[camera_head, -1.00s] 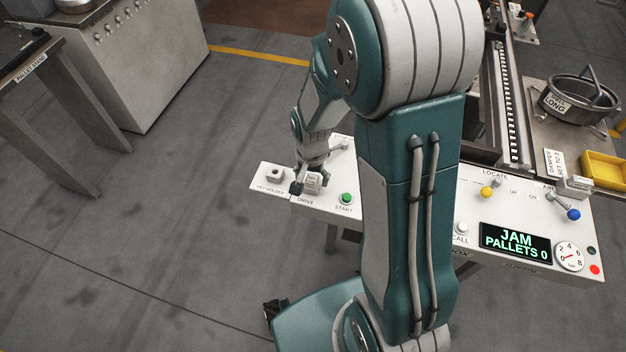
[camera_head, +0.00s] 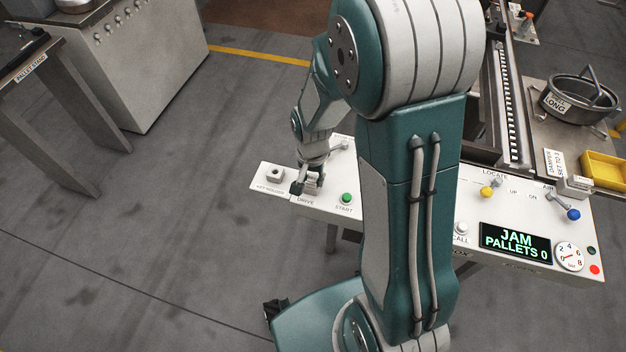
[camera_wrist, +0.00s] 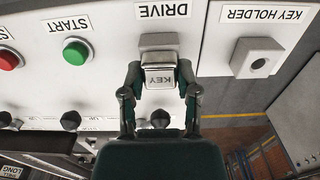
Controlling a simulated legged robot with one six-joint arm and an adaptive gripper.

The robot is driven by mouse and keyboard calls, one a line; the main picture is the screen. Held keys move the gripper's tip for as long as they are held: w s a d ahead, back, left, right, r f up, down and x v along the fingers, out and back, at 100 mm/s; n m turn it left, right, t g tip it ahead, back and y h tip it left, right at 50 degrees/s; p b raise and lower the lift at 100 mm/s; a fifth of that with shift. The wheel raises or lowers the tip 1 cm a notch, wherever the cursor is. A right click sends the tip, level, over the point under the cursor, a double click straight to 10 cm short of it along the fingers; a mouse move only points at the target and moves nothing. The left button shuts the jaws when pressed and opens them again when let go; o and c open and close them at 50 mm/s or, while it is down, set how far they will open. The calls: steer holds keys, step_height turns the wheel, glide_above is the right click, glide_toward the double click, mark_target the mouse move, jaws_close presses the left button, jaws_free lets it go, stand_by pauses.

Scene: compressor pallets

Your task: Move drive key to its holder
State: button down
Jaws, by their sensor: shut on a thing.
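The drive key (camera_wrist: 160,78) is a silver block marked KEY, between my gripper's fingers in the wrist view. My gripper (camera_wrist: 160,88) is shut on it, one finger on each side. The key is in front of the grey drive switch (camera_wrist: 158,41) under the DRIVE label; I cannot tell if it is still seated there. The key holder (camera_wrist: 257,58) is a pale square block with a dark round hole, and its hole looks empty. In the head view my gripper (camera_head: 309,186) is over the DRIVE spot, right of the key holder (camera_head: 274,175).
The green START button (camera_head: 347,198) is close to my gripper on the right, with a lever (camera_head: 339,146) behind it. A red button (camera_wrist: 9,59) shows in the wrist view. The panel's display (camera_head: 515,243) reads JAM, PALLETS 0. Open floor lies left of the panel.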

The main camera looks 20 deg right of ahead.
mark_target(312, 178)
steer(key=shift+r, duration=0.15)
steer(key=shift+r, duration=2.85)
